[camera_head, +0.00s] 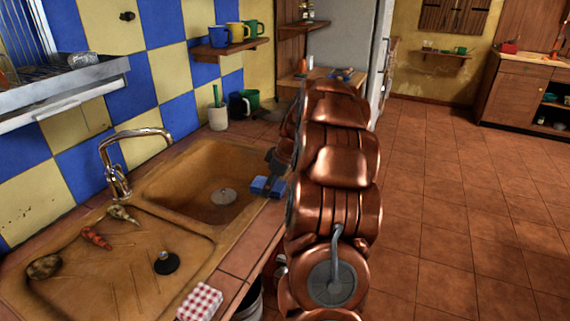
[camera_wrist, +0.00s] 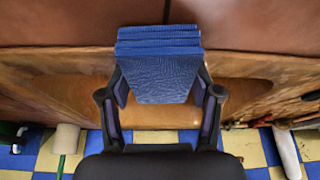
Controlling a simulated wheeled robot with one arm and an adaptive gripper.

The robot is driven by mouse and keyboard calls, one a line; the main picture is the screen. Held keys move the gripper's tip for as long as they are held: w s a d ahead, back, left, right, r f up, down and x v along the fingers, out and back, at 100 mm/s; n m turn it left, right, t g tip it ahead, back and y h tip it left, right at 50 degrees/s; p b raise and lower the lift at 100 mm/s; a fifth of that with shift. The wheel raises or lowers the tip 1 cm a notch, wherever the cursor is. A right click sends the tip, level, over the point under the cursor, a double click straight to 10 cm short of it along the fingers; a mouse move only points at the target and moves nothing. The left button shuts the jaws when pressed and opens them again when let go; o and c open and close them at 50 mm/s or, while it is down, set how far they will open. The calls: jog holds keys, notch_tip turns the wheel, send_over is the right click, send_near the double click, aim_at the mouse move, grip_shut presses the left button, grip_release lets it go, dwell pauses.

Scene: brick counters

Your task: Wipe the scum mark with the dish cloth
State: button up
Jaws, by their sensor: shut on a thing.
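A folded blue cloth (camera_wrist: 158,75), seemingly the dish cloth, is between my gripper's fingers (camera_wrist: 160,92) in the wrist view. The fingers are shut on its two sides. In the head view the blue cloth (camera_head: 266,187) is at the right rim of the sink basin (camera_head: 190,200), with my gripper (camera_head: 274,172) partly hidden by my copper arm. I cannot tell whether the cloth touches the rim. I cannot make out a clear scum mark in either view.
A red-checked cloth (camera_head: 199,301) lies at the counter's front edge. On the drainboard (camera_head: 120,285) are a black plug (camera_head: 166,262) and several vegetable-like items (camera_head: 96,238). The faucet (camera_head: 118,165) stands behind the basin. The tiled floor (camera_head: 460,210) at right is clear.

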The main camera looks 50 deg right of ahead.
jog(key=shift+s+d+f, duration=0.1)
jog(key=shift+s+f, duration=0.05)
jog(key=shift+s, duration=0.2)
jog(key=shift+s+r, duration=0.25)
jog(key=shift+s, duration=0.05)
notch_tip(320, 180, up, 3)
jog(key=shift+w+f, duration=0.1)
jog(key=shift+d+r, duration=0.2)
jog(key=shift+r, duration=2.4)
